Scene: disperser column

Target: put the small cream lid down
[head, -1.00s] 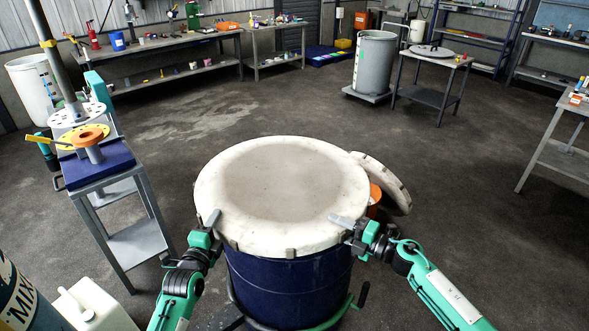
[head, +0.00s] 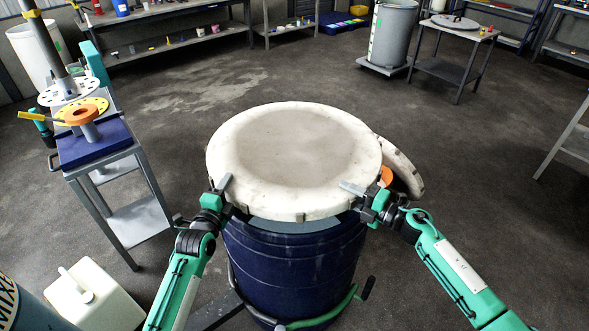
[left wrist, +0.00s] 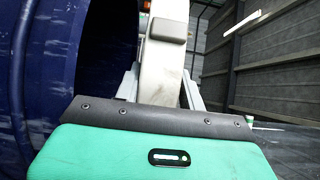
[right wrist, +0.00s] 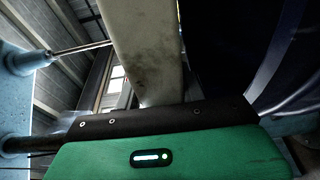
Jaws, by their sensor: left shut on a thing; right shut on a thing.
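A round cream lid (head: 295,155) is held level between my two grippers, just above a blue drum (head: 290,270). A strip of the drum's top shows under the lid's front edge. My left gripper (head: 222,190) is shut on the lid's front left rim. My right gripper (head: 358,194) is shut on its front right rim. The lid also shows as a pale slab between the jaws in the left wrist view (left wrist: 163,65) and the right wrist view (right wrist: 142,50). A second cream disc (head: 405,172) leans behind the drum on the right, partly hidden.
A cart with a blue top (head: 95,148) stands at the left. A white canister (head: 95,295) is at the front left. An orange object (head: 386,176) shows behind the drum. A grey bin (head: 392,35) and a small table (head: 455,32) stand farther back. Floor beyond the drum is clear.

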